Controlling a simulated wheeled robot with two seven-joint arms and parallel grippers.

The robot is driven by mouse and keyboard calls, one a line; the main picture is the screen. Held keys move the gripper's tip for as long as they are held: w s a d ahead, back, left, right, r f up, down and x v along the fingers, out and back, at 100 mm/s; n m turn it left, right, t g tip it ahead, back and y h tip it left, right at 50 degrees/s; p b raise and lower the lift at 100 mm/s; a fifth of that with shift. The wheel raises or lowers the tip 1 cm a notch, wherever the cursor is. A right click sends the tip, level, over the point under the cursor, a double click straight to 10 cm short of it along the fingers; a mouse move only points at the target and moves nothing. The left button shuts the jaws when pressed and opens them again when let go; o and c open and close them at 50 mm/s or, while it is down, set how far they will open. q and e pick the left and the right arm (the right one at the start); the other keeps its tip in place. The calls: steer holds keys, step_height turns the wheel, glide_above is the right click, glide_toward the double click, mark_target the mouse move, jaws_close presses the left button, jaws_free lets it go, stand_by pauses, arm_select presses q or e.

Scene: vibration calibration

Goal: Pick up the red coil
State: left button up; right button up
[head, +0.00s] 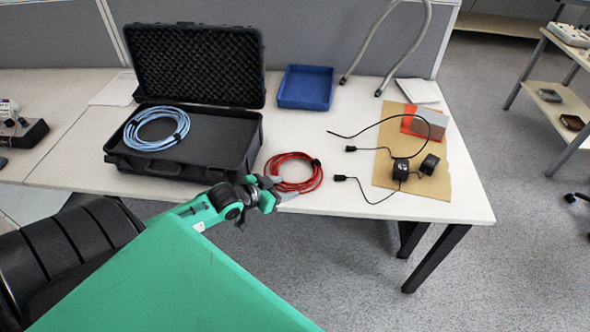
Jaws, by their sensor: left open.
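The red coil (310,186) lies on the white table near its front edge, just right of the open black case. My left gripper (274,192) is at the coil's left front side, overlapping its lower left part in the picture. Its jaws are open. I cannot tell whether a finger touches the coil or hovers over it. Part of the coil's left side is hidden behind the gripper. My right gripper is not in view.
The black case (255,147) holds a blue coil (157,128). A blue tray (305,88) stands behind. A brown board (440,187) with black adapters (401,169) and cables lies to the right. The table's front edge (380,218) runs close by.

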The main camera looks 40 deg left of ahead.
mark_target(306, 183)
arm_select(q)
steer(key=shift+p+x, duration=0.3)
steer(key=shift+x, duration=4.8)
steer(key=shift+s+d+f, duration=0.1)
jaws_close()
